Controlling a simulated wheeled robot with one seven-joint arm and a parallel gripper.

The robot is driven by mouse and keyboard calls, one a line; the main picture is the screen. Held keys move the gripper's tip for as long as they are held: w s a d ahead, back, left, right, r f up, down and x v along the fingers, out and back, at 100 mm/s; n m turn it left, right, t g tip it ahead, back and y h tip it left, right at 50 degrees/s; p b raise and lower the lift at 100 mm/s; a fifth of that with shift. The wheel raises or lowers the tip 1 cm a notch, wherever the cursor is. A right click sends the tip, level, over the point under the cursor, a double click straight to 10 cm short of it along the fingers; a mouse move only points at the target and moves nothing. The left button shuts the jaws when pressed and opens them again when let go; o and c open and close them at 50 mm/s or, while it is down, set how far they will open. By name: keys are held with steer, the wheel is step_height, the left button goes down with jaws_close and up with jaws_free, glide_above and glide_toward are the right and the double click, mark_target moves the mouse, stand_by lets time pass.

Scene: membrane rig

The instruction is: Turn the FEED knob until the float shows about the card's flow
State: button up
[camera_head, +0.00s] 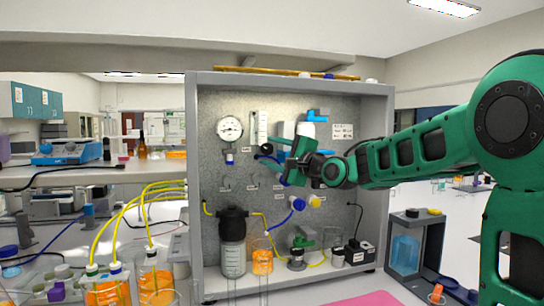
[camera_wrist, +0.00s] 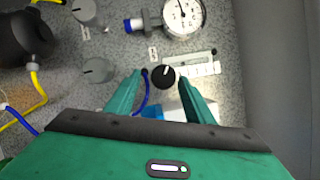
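The black knob with a white pointer line (camera_wrist: 163,77) sits on the speckled panel at the foot of the flow meter; it also shows in the head view (camera_head: 266,149). My gripper (camera_wrist: 160,80) is open, with one green finger on each side of the knob in the wrist view and gaps visible; I cannot tell whether the tips reach its depth. The flow meter (camera_head: 259,127) is a clear upright strip with a scale; it also shows in the wrist view (camera_wrist: 194,69). Its float is too small to make out. A white card (camera_head: 343,131) has unreadable print.
A round pressure gauge (camera_head: 229,129) is left of the flow meter, with a blue-ended fitting (camera_wrist: 134,25) beside it. Grey knobs (camera_wrist: 97,70) are nearby. A blue tube (camera_wrist: 142,97) passes close to one finger. A dark-capped vessel (camera_head: 232,255) stands lower left in the rig.

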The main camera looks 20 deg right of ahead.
steer(key=shift+s+d, duration=0.1)
steer(key=shift+s, duration=0.15)
steer(key=v, duration=1)
steer(key=shift+d+f, duration=0.1)
stand_by(1.6)
